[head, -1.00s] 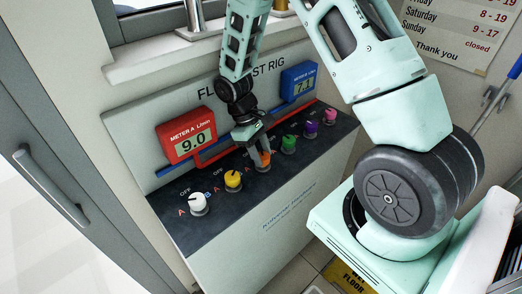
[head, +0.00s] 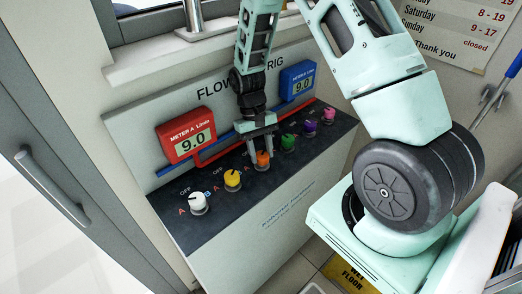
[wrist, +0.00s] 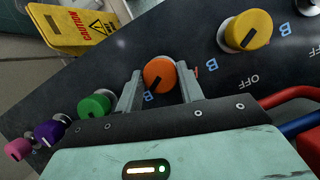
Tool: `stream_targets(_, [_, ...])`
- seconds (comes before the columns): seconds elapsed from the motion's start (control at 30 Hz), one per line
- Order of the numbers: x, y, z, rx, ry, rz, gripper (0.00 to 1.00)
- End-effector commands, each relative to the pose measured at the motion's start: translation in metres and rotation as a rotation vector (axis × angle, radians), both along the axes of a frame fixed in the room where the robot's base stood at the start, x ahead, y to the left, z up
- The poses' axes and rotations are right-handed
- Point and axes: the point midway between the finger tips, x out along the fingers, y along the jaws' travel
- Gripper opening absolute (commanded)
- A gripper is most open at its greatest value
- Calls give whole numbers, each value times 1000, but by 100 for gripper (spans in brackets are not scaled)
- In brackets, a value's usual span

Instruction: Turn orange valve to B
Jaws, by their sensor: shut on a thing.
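The orange valve (head: 263,160) is a round knob in the middle of the row on the dark sloped panel. In the wrist view the orange valve (wrist: 159,72) sits between the two fingers of my gripper (wrist: 158,76), one on each side. My gripper (head: 262,148) is shut on it from above. The knob's dark pointer mark points toward the lower left in the wrist view, toward a blue B (wrist: 148,97) partly hidden at the gripper's edge. The red meter A (head: 190,140) reads 9.0, and the blue meter (head: 299,82) reads 9.0.
White (head: 198,202) and yellow (head: 232,179) knobs stand left of the orange one. Green (head: 288,142), purple (head: 310,129) and pink (head: 329,115) knobs stand to its right. Red and blue pipes run behind the row. A yellow caution sign (wrist: 72,25) is on the floor.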

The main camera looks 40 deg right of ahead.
Motion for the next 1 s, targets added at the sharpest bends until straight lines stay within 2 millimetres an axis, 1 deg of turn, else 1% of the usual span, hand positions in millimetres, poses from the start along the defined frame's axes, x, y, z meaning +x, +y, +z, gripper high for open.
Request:
stream_targets(0.37, [2, 0, 1, -2, -6, -6, 15])
stream_targets(0.4, [2, 0, 1, -2, -6, -6, 48])
stream_targets(0.43, [2, 0, 1, -1, -6, -5, 57])
stream_targets(0.47, [2, 0, 1, -1, -5, -5, 59])
stream_targets(0.77, [1, 0, 2, -1, -3, -4, 59])
stream_targets(0.87, [2, 0, 8, -1, -6, -4, 59])
stream_targets(1.0, [1, 0, 28, -1, -7, -4, 59])
